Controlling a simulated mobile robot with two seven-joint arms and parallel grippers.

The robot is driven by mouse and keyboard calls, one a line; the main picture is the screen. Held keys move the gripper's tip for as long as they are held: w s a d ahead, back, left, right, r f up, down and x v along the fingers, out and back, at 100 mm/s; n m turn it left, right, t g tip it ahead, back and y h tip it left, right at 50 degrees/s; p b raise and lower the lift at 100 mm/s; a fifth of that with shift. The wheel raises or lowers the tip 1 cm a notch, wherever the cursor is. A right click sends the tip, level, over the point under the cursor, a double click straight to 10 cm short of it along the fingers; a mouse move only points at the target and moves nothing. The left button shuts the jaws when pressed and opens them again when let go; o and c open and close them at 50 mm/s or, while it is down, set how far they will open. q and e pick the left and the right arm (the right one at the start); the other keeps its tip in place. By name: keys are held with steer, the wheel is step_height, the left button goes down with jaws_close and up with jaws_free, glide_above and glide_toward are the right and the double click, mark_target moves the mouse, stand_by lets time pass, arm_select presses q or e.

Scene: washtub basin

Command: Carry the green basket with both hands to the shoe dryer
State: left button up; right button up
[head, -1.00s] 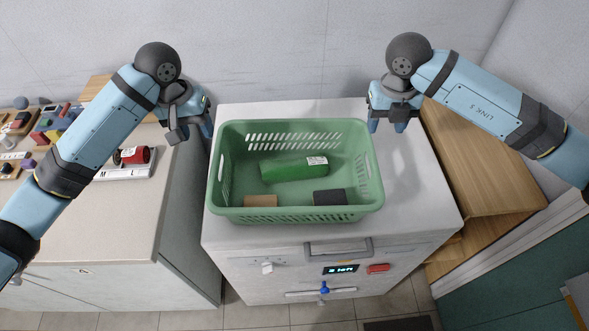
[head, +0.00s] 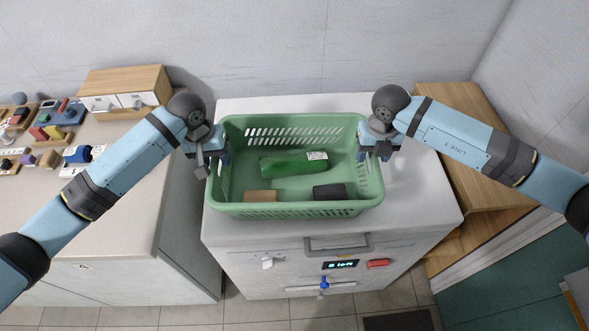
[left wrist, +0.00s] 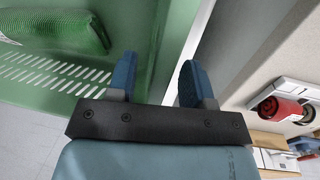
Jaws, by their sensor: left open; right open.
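The green basket (head: 300,208) stands on top of the white machine (head: 415,215). It holds a green bottle-like roll (head: 285,164), a tan block (head: 261,197) and a dark block (head: 329,192). My left gripper (head: 212,165) is open at the basket's left end. In the left wrist view its two blue fingers (left wrist: 155,80) stand on either side of the basket's rim (left wrist: 170,50), with clear gaps showing. My right gripper (head: 376,158) is open at the basket's right end; its fingertips are partly hidden, and I cannot tell whether they touch the rim.
The machine's front has a handle (head: 338,243), a small display (head: 340,265) and a red switch (head: 378,263). A counter (head: 130,215) with several small items and a wooden box (head: 122,82) is on the left. Wooden shelving (head: 465,150) is on the right.

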arm_select(q)
steer(key=shift+d+f, duration=0.1)
steer(key=shift+f, duration=0.75)
arm_select(e)
steer(key=shift+f, duration=0.8)
arm_select(q)
jaws_close()
arm_select(e)
jaws_close()
arm_select(q)
steer(key=shift+r, duration=0.1)
